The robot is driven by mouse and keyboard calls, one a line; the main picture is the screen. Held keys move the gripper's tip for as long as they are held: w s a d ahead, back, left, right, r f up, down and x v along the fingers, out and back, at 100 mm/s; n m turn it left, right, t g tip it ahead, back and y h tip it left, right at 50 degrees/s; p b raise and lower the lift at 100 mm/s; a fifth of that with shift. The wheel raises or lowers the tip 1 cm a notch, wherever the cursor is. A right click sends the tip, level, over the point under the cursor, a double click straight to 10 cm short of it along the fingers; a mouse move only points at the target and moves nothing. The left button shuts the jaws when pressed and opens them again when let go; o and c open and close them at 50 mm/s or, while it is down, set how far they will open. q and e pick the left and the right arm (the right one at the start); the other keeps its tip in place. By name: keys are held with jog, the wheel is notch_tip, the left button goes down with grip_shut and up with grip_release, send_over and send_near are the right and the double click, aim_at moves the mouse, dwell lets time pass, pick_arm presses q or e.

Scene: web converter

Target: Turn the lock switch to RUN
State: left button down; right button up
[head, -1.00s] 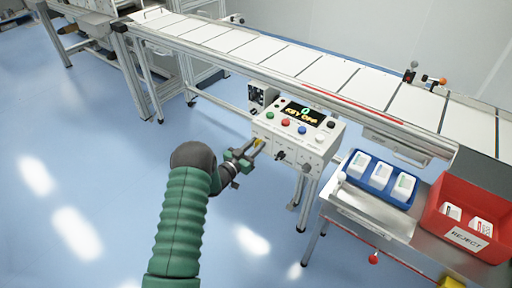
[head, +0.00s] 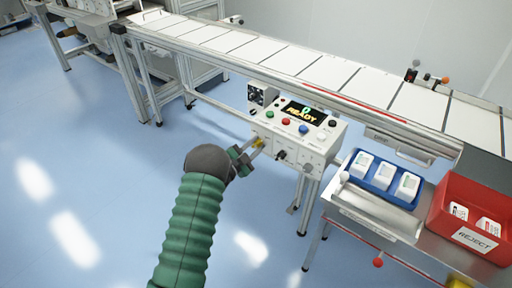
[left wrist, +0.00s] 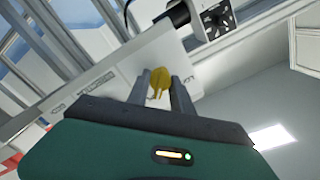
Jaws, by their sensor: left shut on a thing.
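The lock switch has a yellow key (head: 258,141) at the box's lower left front. My left gripper (head: 254,146) reaches it from the left. In the left wrist view the yellow key (left wrist: 158,82) is between the two grey fingers of my left gripper (left wrist: 161,84), which are shut on it. The fingers hide part of the key and the lettering around it. My right gripper is not in view.
A conveyor (head: 270,58) runs behind the box. To the right, a blue tray (head: 350,176) of white packs and a red REJECT bin (head: 452,205) stand on a metal table. The floor at left is clear.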

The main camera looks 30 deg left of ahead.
pick_arm(q)
jog(key=shift+f, duration=0.1)
dwell(0.5)
jog(key=c, duration=1.2)
grip_release()
jog(key=shift+o, duration=0.2)
jog(key=s+a+p, duration=0.1)
jog(key=s+p, duration=0.1)
jog(key=s, duration=1.4)
jog(key=shift+s+a, duration=0.15)
jog(key=shift+s, duration=0.25)
